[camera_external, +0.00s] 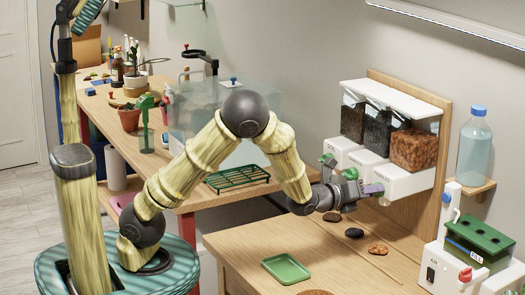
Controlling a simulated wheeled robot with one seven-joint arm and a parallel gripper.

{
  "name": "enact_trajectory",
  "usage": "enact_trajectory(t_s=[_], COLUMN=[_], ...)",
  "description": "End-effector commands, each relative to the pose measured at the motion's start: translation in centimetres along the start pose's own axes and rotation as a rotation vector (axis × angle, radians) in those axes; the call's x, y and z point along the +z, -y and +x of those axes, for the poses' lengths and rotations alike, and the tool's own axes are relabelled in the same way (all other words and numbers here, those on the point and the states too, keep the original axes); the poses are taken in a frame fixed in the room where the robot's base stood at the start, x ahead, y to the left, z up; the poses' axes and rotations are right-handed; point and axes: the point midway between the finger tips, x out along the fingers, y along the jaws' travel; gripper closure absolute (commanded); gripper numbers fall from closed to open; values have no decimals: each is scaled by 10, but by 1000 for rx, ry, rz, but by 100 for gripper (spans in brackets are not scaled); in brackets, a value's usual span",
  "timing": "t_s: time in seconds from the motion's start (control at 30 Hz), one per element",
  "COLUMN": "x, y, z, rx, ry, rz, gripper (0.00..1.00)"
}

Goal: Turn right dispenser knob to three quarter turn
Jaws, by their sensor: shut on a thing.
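The dispenser (398,183) is a row of white units on a wooden back board, with clear hoppers above. The right hopper (414,149) holds reddish-brown chunks. The right dispenser knob (375,189) is purple and sits on the front of the right white unit. My gripper (364,190) reaches it from the left and is shut on this knob. The fingers cover part of the knob, so its turn angle is hard to read. A green knob (350,174) shows on the unit to the left, just above my gripper, and another green knob (328,158) is farther left.
A green tray (287,269) lies on the wooden table (235,244) below. Small dark and orange-brown piles (377,249) lie under the dispenser. A water bottle (474,146) stands on a shelf at right, above a white device (455,245). The table's front left is clear.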

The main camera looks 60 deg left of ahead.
Motion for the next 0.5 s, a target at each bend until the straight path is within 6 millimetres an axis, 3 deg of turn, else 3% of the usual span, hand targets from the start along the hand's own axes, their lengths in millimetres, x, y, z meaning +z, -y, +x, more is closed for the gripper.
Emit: enact_trajectory(t_s=[0.13, 0.17, 0.27, 0.5], x=[0, 0, 0, 0], y=[-1, -1, 0, 0], z=[0, 0, 0, 0], rx=[2, 1, 1, 0], ry=[0, 0, 0, 0], rz=[-1, -1, -1, -2], gripper=[88, 63, 44, 44])
